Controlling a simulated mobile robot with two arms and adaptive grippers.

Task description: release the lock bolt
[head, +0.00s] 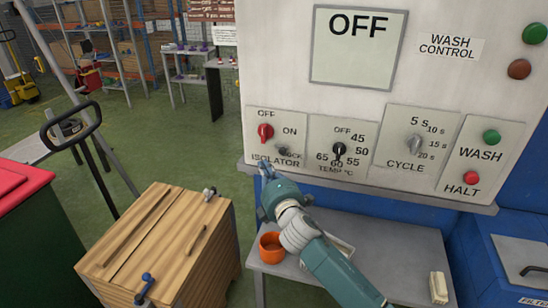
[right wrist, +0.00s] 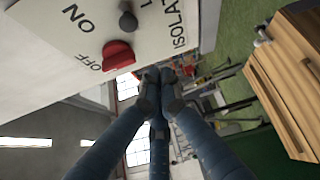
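The grey lock bolt (head: 283,152) is a small knob marked LOCK on the isolator plate (head: 292,119), right of and below the red isolator knob (head: 265,132). In the right wrist view the bolt (right wrist: 128,20) is a dark round knob beside the red knob (right wrist: 118,56), at the top. My right gripper (head: 266,170) is just below the isolator plate, apart from the bolt. In the right wrist view its fingers (right wrist: 161,76) are drawn together with nothing seen between them. My left gripper is not in view.
The panel (head: 380,99) has a screen (head: 358,48) reading OFF, a temperature dial (head: 339,149), a cycle dial (head: 415,144) and wash and halt buttons. Below, a grey table (head: 390,270) holds an orange cup (head: 271,249). A wooden cabinet (head: 213,262) stands to the left.

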